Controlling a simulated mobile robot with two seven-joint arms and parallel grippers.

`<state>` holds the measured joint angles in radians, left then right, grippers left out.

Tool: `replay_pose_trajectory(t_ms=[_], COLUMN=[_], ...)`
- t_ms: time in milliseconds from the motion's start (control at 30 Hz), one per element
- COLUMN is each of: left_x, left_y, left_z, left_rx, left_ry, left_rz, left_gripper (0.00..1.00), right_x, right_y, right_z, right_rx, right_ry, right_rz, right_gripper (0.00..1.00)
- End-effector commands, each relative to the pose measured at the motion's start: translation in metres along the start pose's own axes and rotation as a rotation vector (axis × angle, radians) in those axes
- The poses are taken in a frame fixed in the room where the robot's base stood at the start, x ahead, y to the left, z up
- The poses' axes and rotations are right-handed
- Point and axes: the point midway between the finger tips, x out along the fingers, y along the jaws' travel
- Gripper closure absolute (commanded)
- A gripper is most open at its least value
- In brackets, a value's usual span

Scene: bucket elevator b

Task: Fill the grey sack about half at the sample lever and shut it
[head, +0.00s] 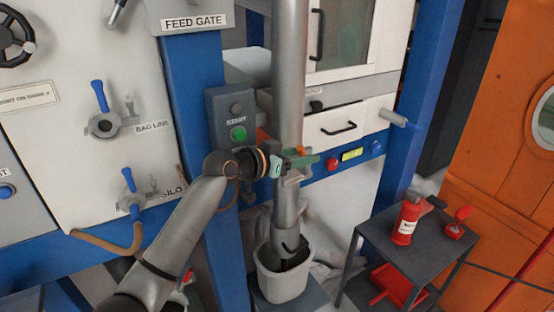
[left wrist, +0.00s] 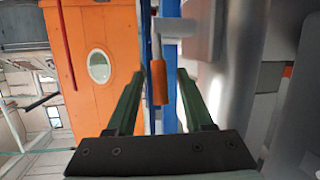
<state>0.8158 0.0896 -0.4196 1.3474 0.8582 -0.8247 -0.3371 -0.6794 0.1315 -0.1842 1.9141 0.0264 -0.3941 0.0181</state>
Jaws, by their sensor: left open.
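My left gripper (head: 296,162) is open in front of the vertical grey pipe (head: 290,70), its green fingers pointing right. In the left wrist view, an orange-handled lever (left wrist: 159,84) lies between the two fingers, with a gap on both sides. I cannot tell how far ahead it is, and its label is not readable. Below the pipe's lower end (head: 287,248) stands a pale, open-topped container (head: 283,284). Crumpled pale cloth (head: 323,248) lies behind it; I cannot tell which of these is the grey sack. My right gripper is out of view.
A box with a green button (head: 237,133) is left of the pipe. A drawer (head: 345,122) and a grey handle (head: 394,117) are right of it. A dark side table (head: 418,243) with a red bottle (head: 406,220) stands at right, before an orange wall (head: 505,130).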

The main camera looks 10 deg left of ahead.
Motion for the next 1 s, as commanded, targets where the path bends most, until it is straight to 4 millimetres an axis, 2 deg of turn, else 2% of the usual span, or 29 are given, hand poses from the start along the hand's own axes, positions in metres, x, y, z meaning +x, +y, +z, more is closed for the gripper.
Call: replay_pose_trajectory(t_ms=[300, 500, 700, 1000], left_x=[-0.056, -0.081, -0.091, -0.091], left_y=[-0.001, 0.0, 0.0, 0.0], left_z=[0.002, 0.001, 0.001, 0.001], left_rx=[0.001, 0.002, -0.001, -0.001], left_ry=[0.0, -0.001, -0.001, -0.001], left_rz=[-0.002, -0.001, 0.001, 0.001], left_gripper=[0.48, 0.48, 0.48, 0.48], right_x=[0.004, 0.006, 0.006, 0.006], right_y=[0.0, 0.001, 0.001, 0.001], right_z=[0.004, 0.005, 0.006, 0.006], right_rx=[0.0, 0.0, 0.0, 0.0], right_ry=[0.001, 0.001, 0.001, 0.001], right_rz=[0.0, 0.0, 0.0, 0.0], right_gripper=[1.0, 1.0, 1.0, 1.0])
